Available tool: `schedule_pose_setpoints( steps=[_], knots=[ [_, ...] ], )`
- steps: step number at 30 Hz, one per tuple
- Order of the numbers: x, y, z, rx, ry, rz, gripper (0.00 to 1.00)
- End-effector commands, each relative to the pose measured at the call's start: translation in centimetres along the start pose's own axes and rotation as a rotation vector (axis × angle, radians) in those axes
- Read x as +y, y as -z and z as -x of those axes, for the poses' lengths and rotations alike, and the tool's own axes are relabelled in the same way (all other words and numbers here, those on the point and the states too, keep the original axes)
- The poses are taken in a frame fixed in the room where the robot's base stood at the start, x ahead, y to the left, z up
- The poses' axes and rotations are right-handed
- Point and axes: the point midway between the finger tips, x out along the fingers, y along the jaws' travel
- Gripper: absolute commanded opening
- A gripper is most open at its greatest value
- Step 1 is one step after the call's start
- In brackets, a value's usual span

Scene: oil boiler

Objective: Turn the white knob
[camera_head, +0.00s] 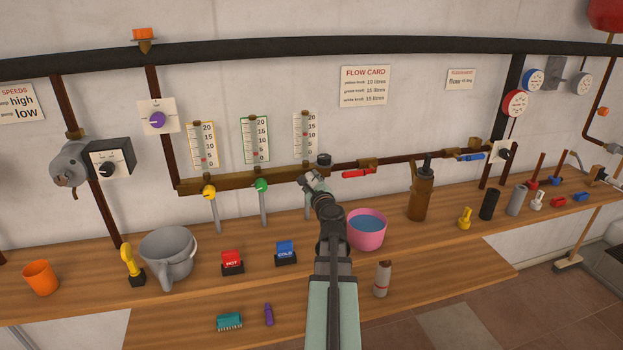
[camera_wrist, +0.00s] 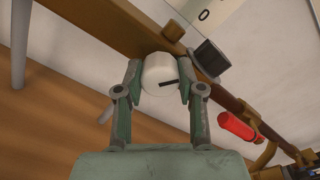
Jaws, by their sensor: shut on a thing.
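The white knob (camera_wrist: 159,74) shows in the wrist view as a pale round cap with a dark mark on its face, below the wooden manifold bar. My gripper (camera_wrist: 158,82) has one finger on each side of the knob and is shut on it. In the head view my gripper (camera_head: 312,182) is at the right end of the manifold (camera_head: 240,182), under the right flow gauge (camera_head: 304,136). The knob is hidden there behind my gripper and arm. The flow card (camera_head: 365,86) on the wall lists yellow, green and white knobs.
A yellow knob (camera_head: 209,191) and a green knob (camera_head: 261,185) sit left along the manifold. A dark cap (camera_wrist: 209,57) is close beside my right finger. A red valve handle (camera_head: 359,173) is to the right. A pink bowl (camera_head: 366,229) stands on the bench beside my arm.

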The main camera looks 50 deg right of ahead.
Motion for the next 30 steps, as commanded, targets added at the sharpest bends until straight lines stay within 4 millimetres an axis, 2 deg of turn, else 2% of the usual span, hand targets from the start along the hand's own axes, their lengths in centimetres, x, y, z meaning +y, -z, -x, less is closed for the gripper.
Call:
schedule_pose_setpoints(
  steps=[12,30],
  knots=[
    [-0.18,-0.11,-0.13,-0.001,0.001,-0.237,0.03],
    [-0.14,-0.06,-0.14,-0.001,0.001,-0.28,0.03]
  ],
)
